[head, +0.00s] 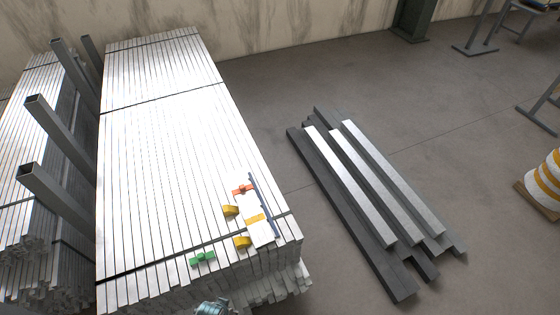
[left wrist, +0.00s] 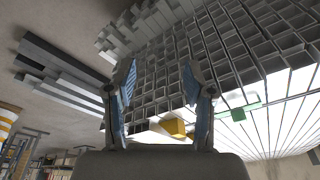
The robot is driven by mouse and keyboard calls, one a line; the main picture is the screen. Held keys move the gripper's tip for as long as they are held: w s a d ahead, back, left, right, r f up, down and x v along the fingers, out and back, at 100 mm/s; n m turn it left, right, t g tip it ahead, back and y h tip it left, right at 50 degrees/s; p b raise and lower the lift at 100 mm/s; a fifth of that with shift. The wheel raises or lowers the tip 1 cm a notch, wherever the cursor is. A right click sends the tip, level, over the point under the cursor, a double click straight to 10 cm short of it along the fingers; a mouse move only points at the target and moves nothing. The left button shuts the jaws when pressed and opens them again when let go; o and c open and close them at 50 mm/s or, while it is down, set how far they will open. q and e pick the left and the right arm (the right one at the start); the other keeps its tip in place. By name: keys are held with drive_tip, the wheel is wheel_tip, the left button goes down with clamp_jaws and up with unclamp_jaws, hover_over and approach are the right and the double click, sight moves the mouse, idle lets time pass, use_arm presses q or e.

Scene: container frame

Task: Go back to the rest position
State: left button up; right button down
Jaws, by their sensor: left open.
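My left gripper (left wrist: 160,70) shows in the left wrist view with its two blue-padded fingers spread apart and nothing between them. Beyond the fingers are the ends of the stacked metal bars (left wrist: 185,65). In the head view, a small teal-grey part at the bottom edge seems to be mine; no fingers can be made out there. My right gripper is in neither view.
The bar stack (head: 150,130) carries a green block (head: 203,258), two yellow blocks (head: 231,211), a red-orange block (head: 243,190) and a blue strip (head: 262,200). Upright posts (head: 55,140) stand at its left. Beams (head: 350,190) lie on the floor. Open floor (head: 270,120) lies beyond.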

use_arm(q)
drive_tip(key=s+f, duration=0.5)
drive_tip(key=f, duration=0.7)
drive_tip(key=s+a+f+g, duration=0.1)
drive_tip(key=s+f, duration=0.4)
drive_tip(key=f, duration=0.7)
drive_tip(key=shift+s+a+f, duration=0.15)
drive_tip(key=shift+s+f, duration=0.2)
drive_tip(key=shift+s, duration=0.05)
